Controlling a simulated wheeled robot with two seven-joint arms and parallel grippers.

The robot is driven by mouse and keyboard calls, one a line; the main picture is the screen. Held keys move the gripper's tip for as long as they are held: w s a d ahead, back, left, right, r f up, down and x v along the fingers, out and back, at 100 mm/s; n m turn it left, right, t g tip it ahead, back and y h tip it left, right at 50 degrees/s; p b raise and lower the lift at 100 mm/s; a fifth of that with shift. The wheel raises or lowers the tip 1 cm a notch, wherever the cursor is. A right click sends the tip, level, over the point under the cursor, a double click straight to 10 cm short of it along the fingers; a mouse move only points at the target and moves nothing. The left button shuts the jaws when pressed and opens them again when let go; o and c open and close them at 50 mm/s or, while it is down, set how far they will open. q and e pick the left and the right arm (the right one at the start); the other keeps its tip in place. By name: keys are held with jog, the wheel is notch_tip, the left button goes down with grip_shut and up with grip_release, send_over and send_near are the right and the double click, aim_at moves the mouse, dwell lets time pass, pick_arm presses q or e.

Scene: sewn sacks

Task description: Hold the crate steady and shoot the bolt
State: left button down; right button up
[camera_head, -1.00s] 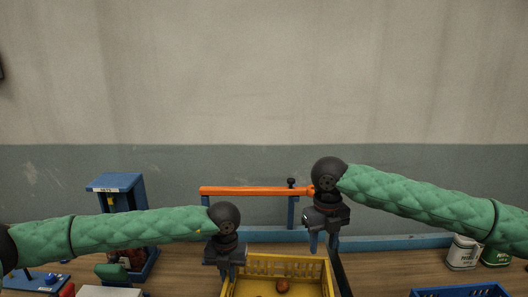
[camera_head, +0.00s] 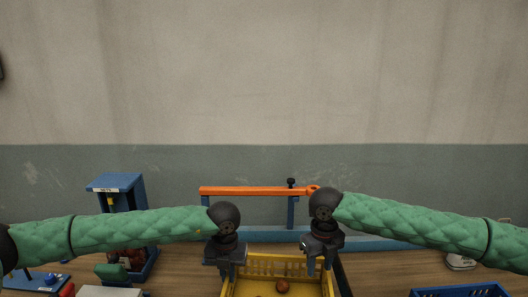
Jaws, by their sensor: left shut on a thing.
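The yellow crate (camera_head: 271,265) stands at the front middle of the bench, its near part cut off by the bottom edge. A round brown-red thing (camera_head: 282,286) lies in it. My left gripper (camera_head: 231,272) is shut on the crate's left wall near the far corner. My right gripper (camera_head: 319,267) is open, fingers down, over the crate's far right corner; I cannot tell if it touches the rim. Behind the crate, an orange bar (camera_head: 250,191) lies level on blue posts, with a black knob (camera_head: 291,183) near its right end. I cannot tell which part is the bolt.
A blue stand (camera_head: 124,189) is at the left, with a blue board (camera_head: 35,282) in front. A blue basket (camera_head: 460,292) is at the lower right. A white can (camera_head: 460,262) is partly hidden by my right arm.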

jog(key=shift+f, duration=1.05)
grip_shut()
jog(key=w+d, duration=0.3)
jog(key=d, duration=0.6)
jog(key=shift+w, duration=0.35)
dwell(3.6)
dwell(0.6)
grip_release()
jog(key=shift+a, duration=0.1)
dwell(0.3)
